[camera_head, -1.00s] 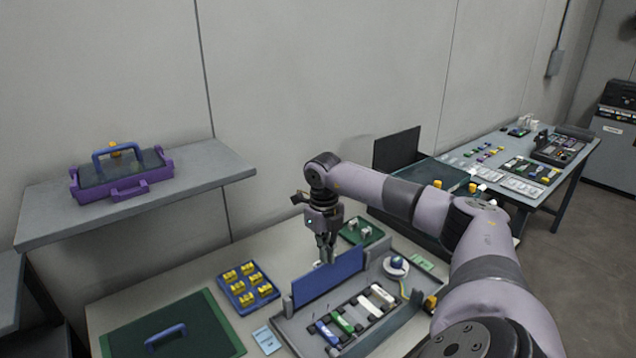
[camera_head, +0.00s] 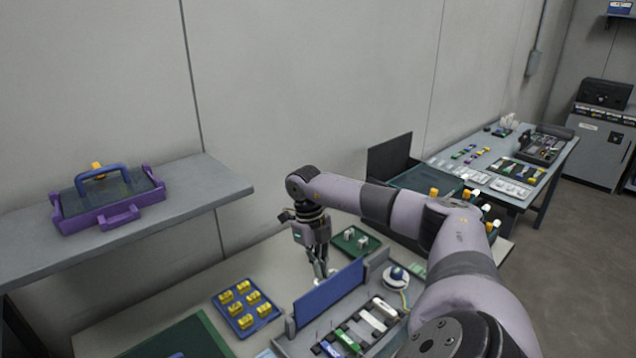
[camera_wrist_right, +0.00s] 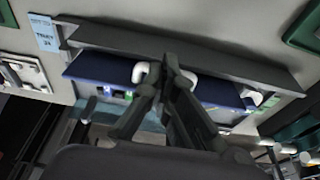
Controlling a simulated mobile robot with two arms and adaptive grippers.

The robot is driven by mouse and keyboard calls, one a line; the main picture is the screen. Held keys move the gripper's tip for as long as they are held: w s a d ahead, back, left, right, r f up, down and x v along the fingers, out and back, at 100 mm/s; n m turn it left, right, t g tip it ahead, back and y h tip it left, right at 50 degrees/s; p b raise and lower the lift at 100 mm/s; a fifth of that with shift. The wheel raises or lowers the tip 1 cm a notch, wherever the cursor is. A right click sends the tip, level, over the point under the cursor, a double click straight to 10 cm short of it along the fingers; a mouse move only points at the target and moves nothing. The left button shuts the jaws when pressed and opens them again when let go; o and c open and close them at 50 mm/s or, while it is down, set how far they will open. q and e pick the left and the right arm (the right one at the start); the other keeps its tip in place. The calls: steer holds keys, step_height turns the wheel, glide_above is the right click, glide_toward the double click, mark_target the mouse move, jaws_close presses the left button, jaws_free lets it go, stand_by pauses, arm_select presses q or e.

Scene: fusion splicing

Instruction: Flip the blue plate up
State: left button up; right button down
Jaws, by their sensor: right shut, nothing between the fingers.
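The blue plate (camera_head: 328,297) stands roughly upright along the back long side of the grey fixture in the head view. In the right wrist view the blue plate (camera_wrist_right: 100,73) shows as a dark blue strip behind the fingers. My right gripper (camera_head: 322,275) is shut and empty, pointing down close behind the plate's upper edge. The wrist view shows its fingertips (camera_wrist_right: 172,62) together, overlapping the plate in the picture; I cannot tell whether they touch it. My left gripper is not in view.
In front of the plate, the grey fixture (camera_head: 284,346) holds several coloured pieces. A white round part (camera_head: 396,275) is at its right end. A blue tray (camera_head: 232,299) with yellow pieces lies left, a green tray (camera_head: 374,243) behind. A purple box (camera_head: 112,218) sits on the shelf.

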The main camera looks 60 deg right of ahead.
steer(key=v, duration=1.2)
stand_by(0.5)
